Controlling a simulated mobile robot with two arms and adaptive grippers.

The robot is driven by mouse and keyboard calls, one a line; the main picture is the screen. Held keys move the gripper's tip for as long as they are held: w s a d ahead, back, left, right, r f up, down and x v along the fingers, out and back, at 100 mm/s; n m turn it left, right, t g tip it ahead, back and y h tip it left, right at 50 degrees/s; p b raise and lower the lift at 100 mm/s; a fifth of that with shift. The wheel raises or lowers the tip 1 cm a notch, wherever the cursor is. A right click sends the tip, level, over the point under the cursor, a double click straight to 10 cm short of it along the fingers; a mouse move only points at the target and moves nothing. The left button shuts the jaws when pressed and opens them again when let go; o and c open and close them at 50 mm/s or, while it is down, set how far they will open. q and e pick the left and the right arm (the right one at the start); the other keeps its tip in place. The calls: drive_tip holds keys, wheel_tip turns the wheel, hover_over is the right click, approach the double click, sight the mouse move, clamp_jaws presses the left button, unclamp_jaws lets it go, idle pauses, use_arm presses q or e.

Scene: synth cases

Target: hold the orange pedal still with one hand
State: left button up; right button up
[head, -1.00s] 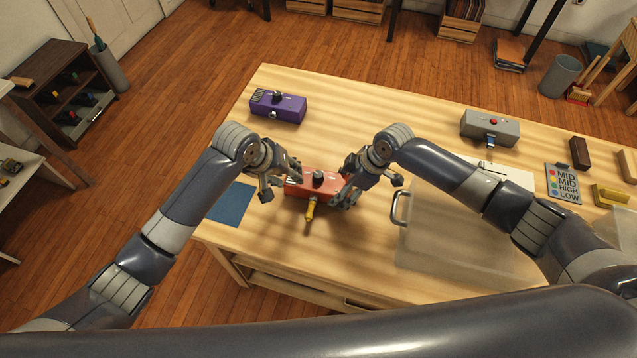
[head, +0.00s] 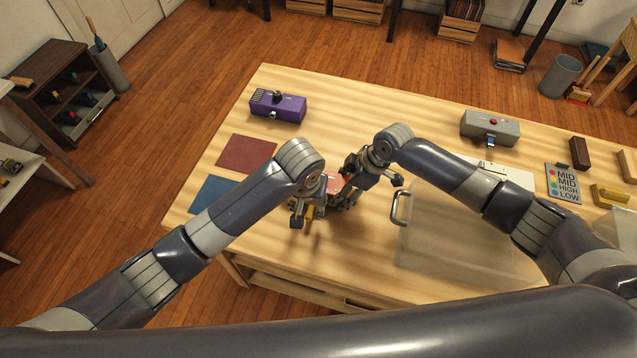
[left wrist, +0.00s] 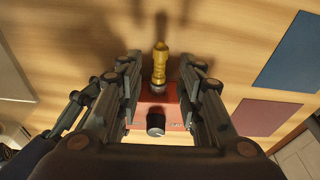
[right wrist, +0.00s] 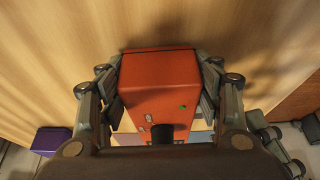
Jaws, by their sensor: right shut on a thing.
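The orange pedal (head: 338,182) sits on the wooden table, mostly hidden by my grippers in the head view. The right wrist view shows its orange body (right wrist: 160,80) between the fingers of my right gripper (head: 350,190), which is shut on it. A gold plug (left wrist: 160,62) sticks out of the pedal's side in the left wrist view, near a black knob (left wrist: 156,124). My left gripper (head: 310,212) is open at the pedal's front side. Its fingers stand apart on either side of the plug, with visible gaps.
A purple pedal (head: 277,107) stands at the back left and a grey pedal (head: 490,128) at the back right. A dark red mat (head: 247,153) and a blue mat (head: 212,194) lie left. A clear case with a handle (head: 400,207) lies right.

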sight(310, 212)
use_arm(q)
drive_tip(key=shift+w+d+f, duration=0.1)
drive_tip(key=shift+w+f, duration=0.1)
drive_tip(key=shift+f, duration=0.7)
drive_tip(key=shift+w+f, duration=0.15)
drive_tip(key=shift+f, duration=0.7)
clamp_jaws()
drive_tip(key=shift+s, duration=0.15)
drive_tip(key=shift+s+a, duration=0.35)
drive_tip(key=shift+s, duration=0.55)
drive_tip(key=shift+s+a, duration=0.35)
drive_tip(key=shift+s, duration=0.5)
drive_tip(key=shift+s, duration=0.1)
